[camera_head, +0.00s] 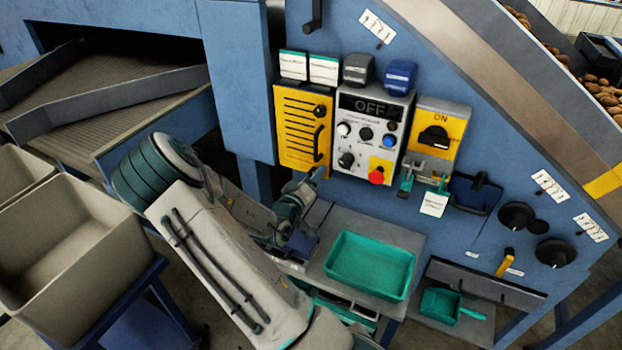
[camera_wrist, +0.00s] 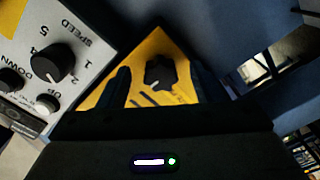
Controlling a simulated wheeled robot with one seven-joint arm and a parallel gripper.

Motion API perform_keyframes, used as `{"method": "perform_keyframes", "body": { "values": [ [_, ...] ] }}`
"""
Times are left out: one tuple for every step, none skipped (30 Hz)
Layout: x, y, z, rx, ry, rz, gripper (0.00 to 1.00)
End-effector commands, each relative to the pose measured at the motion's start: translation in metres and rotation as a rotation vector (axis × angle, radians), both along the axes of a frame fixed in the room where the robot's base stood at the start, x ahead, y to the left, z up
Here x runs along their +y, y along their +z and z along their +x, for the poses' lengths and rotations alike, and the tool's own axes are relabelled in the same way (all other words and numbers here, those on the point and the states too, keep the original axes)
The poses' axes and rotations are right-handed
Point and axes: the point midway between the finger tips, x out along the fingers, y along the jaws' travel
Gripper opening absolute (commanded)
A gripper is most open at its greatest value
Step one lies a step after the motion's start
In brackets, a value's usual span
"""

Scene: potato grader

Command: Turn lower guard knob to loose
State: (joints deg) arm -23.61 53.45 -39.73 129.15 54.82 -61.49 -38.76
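The yellow guard (camera_head: 291,128) is a slotted panel left of the control box, with an upper black knob (camera_head: 320,109) and a black handle (camera_head: 318,143). The wrist view shows a corner of this guard (camera_wrist: 100,99) with the lower black knob (camera_wrist: 159,72), seen nearly upside down. My gripper (camera_head: 313,177) is at the guard's lower right corner and hides the lower knob in the head view. In the wrist view my gripper (camera_wrist: 159,77) is open, one dark finger on each side of the knob. Contact with the knob cannot be told.
The control box (camera_head: 399,150) stands close to the right, with its SPEED knob (camera_wrist: 45,62) and a red button (camera_head: 376,176). A yellow ON switch box (camera_head: 453,117) is further right. A green tray (camera_head: 370,264) on a shelf and grey bins (camera_head: 75,255) lie below.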

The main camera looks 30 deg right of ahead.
Motion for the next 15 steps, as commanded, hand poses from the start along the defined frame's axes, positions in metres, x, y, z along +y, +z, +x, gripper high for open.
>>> {"method": "perform_keyframes", "body": {
  "values": [
    [0.001,0.000,0.001,-0.001,0.002,-0.001,0.59],
    [0.001,0.000,0.001,-0.001,0.002,0.000,0.59],
    [0.001,0.001,0.001,-0.002,0.003,0.000,0.59],
    [0.001,0.001,0.001,-0.002,0.003,0.000,0.59],
    [0.001,0.001,0.001,-0.003,0.004,0.000,0.59],
    [0.002,0.001,0.001,-0.003,0.004,0.000,0.59],
    [0.003,0.001,0.001,-0.003,0.005,-0.001,0.59],
    [0.004,0.001,0.001,-0.003,0.005,0.000,0.59],
    [0.007,0.001,-0.001,-0.004,0.006,0.000,0.59],
    [0.009,0.001,-0.002,-0.003,0.007,0.000,0.59],
    [0.013,0.001,-0.004,-0.003,0.007,0.001,0.59],
    [0.018,0.000,-0.007,-0.002,0.007,0.001,0.59],
    [0.023,0.000,-0.010,-0.002,0.007,0.001,0.59],
    [0.028,0.000,-0.013,-0.002,0.007,0.001,0.59],
    [0.036,0.000,-0.017,-0.002,0.008,0.000,0.59]
  ]
}}
